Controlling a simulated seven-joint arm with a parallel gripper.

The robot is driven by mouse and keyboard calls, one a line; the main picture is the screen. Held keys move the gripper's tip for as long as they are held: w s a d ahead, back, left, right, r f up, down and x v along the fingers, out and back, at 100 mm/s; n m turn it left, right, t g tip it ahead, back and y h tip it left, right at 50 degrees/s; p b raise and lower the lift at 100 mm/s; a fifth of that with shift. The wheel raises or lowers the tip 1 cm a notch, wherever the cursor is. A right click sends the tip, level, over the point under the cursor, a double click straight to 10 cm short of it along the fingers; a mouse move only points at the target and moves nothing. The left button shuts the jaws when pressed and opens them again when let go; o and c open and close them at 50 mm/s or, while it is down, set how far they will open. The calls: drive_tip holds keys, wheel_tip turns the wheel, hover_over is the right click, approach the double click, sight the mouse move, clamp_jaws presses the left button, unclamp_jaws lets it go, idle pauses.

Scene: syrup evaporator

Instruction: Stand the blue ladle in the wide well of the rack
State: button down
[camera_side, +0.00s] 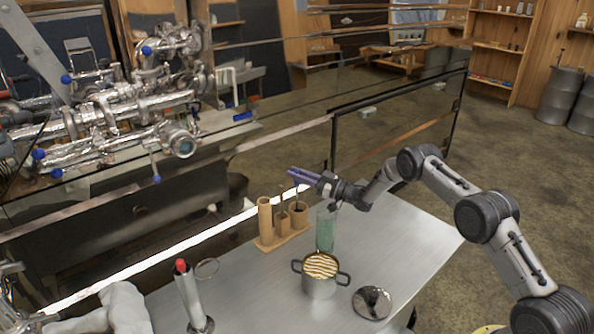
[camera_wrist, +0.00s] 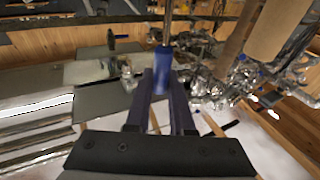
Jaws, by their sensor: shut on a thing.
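My gripper (camera_side: 293,174) is above the rack in the side view, its fingers pointing left. In the wrist view its fingers (camera_wrist: 161,85) are closed on the blue ladle (camera_wrist: 162,62), whose blue part shows between the tips with a thin metal shaft running to the top edge. The wooden rack (camera_side: 264,243) stands on the bench, with a tall narrow tube, a lower middle one and a wider well (camera_side: 299,217) at right. A thin shaft shows between the fingers and the wide well. I cannot tell whether the ladle's lower end is inside it.
A green glass jar (camera_side: 326,232) stands just right of the rack. A pot with striped contents (camera_side: 320,285), a round dark lid (camera_side: 372,302) and a red-topped metal cylinder (camera_side: 190,295) are nearer the front. The bench right of the jar is clear (camera_side: 405,240).

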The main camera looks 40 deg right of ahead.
drive_tip(key=shift+f, duration=0.2)
drive_tip(key=c, duration=0.7)
unclamp_jaws()
drive_tip(key=o, duration=0.7)
drive_tip(key=v, duration=0.7)
drive_tip(key=shift+s, duration=0.25)
idle(0.5)
